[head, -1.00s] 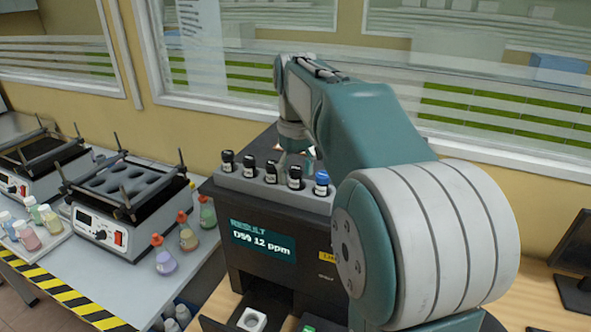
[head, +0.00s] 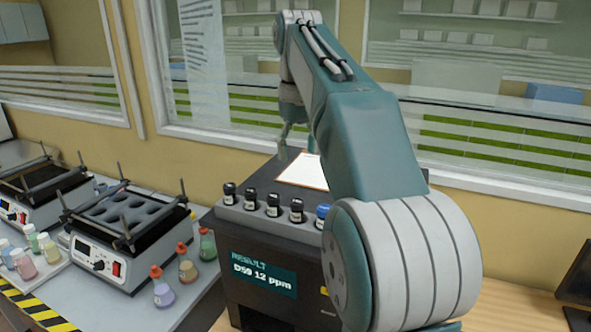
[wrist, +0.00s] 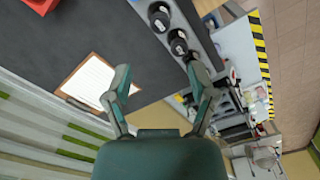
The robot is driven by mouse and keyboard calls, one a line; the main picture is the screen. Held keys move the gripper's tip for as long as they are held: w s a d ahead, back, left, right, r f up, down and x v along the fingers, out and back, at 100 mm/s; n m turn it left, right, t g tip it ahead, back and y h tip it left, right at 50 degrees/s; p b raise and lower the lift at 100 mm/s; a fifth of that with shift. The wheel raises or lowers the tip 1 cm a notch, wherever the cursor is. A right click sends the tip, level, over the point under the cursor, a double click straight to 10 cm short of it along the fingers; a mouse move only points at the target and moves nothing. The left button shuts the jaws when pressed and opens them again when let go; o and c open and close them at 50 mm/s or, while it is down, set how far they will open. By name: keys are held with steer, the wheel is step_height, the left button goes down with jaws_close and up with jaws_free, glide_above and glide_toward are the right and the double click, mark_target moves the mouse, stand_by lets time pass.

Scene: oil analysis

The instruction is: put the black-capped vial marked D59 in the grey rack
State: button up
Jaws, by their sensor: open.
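My gripper (head: 286,150) is open and empty, raised above the back of the dark analyser top. In the wrist view its two fingers (wrist: 158,78) are spread apart with nothing between them. A grey rack (head: 236,214) runs along the analyser's front top edge. Black-capped vials stand upright in it, including ones at the left end (head: 229,194), the middle (head: 273,204) and the right (head: 296,210). A blue-capped vial (head: 322,215) stands at its right end, partly hidden by my arm. Black caps also show in the wrist view (wrist: 160,20). The labels are too small to tell which is D59.
The analyser screen (head: 262,275) reads "RESULT D59 12 ppm". A clipboard with white paper (head: 305,172) lies on the analyser top, with a red object (wrist: 42,5) nearby. Shakers (head: 125,250) and coloured bottles (head: 187,268) stand on the left bench. A window wall is behind.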

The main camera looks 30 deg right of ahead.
steer(key=s+a+f+t, duration=0.2)
steer(key=s+a+f, duration=0.4)
steer(key=s+f, duration=0.3)
steer(key=s+a+f+t, duration=0.3)
steer(key=s+a+f, duration=0.3)
steer(key=s+f, duration=0.4)
steer(key=shift+a+f+m+t, duration=0.3)
steer(key=shift+a+f+m, duration=0.1)
steer(key=shift+f, duration=0.3)
